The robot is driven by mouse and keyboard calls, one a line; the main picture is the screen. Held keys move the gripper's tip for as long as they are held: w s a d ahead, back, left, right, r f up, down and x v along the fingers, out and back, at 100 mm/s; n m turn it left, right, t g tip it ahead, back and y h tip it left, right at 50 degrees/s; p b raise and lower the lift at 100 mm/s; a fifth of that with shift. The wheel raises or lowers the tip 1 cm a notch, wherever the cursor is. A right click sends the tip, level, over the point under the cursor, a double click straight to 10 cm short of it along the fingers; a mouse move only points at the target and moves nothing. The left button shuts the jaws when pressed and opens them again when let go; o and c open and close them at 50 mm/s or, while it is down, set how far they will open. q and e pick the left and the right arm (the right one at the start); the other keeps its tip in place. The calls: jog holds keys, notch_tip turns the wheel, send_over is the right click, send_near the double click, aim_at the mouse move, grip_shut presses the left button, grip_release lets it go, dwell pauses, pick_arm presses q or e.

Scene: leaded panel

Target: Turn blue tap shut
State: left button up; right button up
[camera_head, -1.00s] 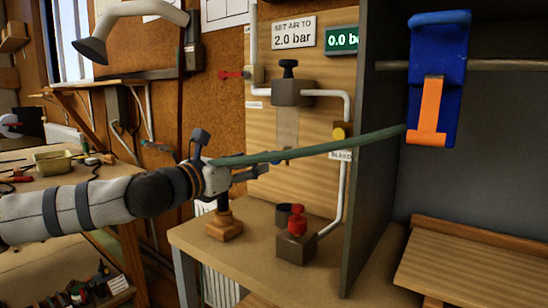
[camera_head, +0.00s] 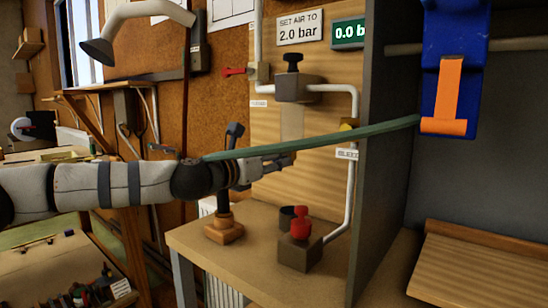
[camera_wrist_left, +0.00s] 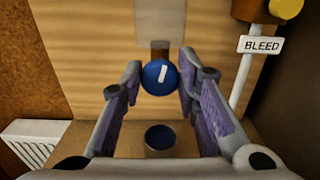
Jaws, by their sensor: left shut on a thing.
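The blue tap (camera_wrist_left: 155,78) is a round blue knob with a white mark, tilted slightly off upright, in the left wrist view. My left gripper (camera_wrist_left: 160,80) has one finger on each side of the knob and is shut on it. In the head view my left gripper (camera_head: 288,160) reaches in from the left to the wooden board (camera_head: 325,190), below the grey valve block. There the fingers hide the blue tap. My right gripper is not in view.
A green hose (camera_head: 330,142) crosses just above my left gripper. A red knob (camera_head: 300,222) on a dark block and a black-handled tool (camera_head: 223,205) stand on the bench below. A grey partition (camera_head: 382,150) stands to the right. The display (camera_head: 348,33) shows 0.0.

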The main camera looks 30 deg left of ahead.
pick_arm(q)
jog(key=shift+m, duration=0.3)
jog(key=shift+d+f+m+p, duration=0.1)
jog(key=shift+m+p, duration=0.55)
jog(key=shift+m, duration=2.9)
jog(key=shift+d+f+m+p, duration=0.1)
jog(key=shift+m+p, duration=0.55)
jog(key=shift+m, duration=2.9)
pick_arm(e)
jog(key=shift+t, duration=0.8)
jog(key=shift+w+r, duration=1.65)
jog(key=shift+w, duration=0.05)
pick_arm(q)
jog(key=o, duration=1.1)
jog(key=shift+o, duration=0.2)
jog(key=shift+s, duration=0.15)
